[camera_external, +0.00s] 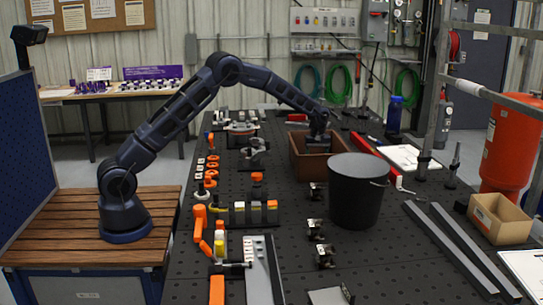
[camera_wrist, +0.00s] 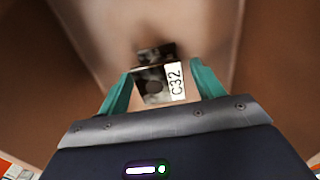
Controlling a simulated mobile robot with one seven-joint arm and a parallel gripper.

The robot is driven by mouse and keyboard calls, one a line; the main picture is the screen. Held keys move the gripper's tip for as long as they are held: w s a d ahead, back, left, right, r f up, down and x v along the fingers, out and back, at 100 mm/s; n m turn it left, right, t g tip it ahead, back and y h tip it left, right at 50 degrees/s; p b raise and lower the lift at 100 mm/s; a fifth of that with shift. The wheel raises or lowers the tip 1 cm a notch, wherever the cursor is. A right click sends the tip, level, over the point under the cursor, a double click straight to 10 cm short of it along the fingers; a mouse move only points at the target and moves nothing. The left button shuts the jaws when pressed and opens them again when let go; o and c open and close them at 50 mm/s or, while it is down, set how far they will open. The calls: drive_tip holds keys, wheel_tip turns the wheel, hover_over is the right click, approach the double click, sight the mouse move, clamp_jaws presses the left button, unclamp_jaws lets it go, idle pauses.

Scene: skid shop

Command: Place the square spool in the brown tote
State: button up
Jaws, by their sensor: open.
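The brown tote (camera_external: 309,169) stands on the black bench in the external view, behind the black bucket. My gripper (camera_external: 318,146) points down into it. In the wrist view the tote's brown walls and floor (camera_wrist: 110,30) surround my gripper (camera_wrist: 164,76). Its two teal fingers are apart. A small, dark, square-ended metallic piece with a white "C32" label, apparently the square spool (camera_wrist: 150,84), shows between and just beyond the fingertips, inside the tote. I cannot tell whether it touches the floor or a finger. The spool is hidden in the external view.
The black bucket (camera_external: 357,193) stands close in front of the tote on the right. A red long tool (camera_external: 370,147) lies right of the tote. Orange parts (camera_external: 212,172) and small fixtures (camera_external: 314,229) line the bench. A cardboard box (camera_external: 499,219) is at far right.

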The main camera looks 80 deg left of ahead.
wheel_tip(320, 180, up, 12)
drive_tip(key=s+d+r+m+t, duration=0.2)
drive_tip(key=s+d+r+m, duration=0.7)
drive_tip(key=s+d+r, duration=1.4)
drive_tip(key=s+d+f+m+t, duration=0.1)
drive_tip(key=s+d+f+m, duration=0.1)
drive_tip(key=s, duration=0.8)
drive_tip(key=s+d+f+m, duration=0.3)
drive_tip(key=s+d, duration=0.3)
drive_tip(key=s, duration=0.5)
drive_tip(key=s+d+f+m+t, duration=0.1)
drive_tip(key=s+d+f+m, duration=0.2)
drive_tip(key=s, duration=0.8)
drive_tip(key=shift+d+m+t, duration=0.3)
drive_tip(key=shift+d+m, duration=0.2)
